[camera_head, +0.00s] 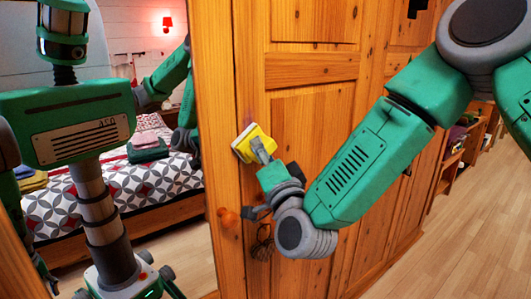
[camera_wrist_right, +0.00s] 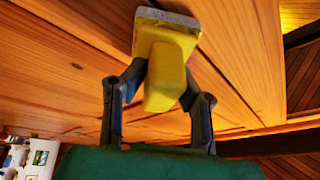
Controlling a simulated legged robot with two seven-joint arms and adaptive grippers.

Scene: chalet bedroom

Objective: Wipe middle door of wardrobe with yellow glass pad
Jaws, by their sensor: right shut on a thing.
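The wooden wardrobe's middle door (camera_head: 312,118) has raised panels and stands upright in front of me. My right gripper (camera_head: 262,155) reaches in from the right and is shut on the yellow glass pad (camera_head: 246,136). The pad is by the left edge strip of the door, above the round knob. In the right wrist view, my right gripper (camera_wrist_right: 162,88) has its two fingers on either side of the yellow grip of the pad (camera_wrist_right: 160,78). The pad's pale face is turned to the wood and seems to touch it. My left gripper is not directly in view.
A mirror (camera_head: 150,20) on the left door reflects my body and a bed. A round wooden knob (camera_head: 230,219) sits below the pad, with a dark hanging thing (camera_head: 262,243) beside it. Shelves (camera_head: 455,155) stand at the right, with clear wooden floor (camera_head: 450,235) in front.

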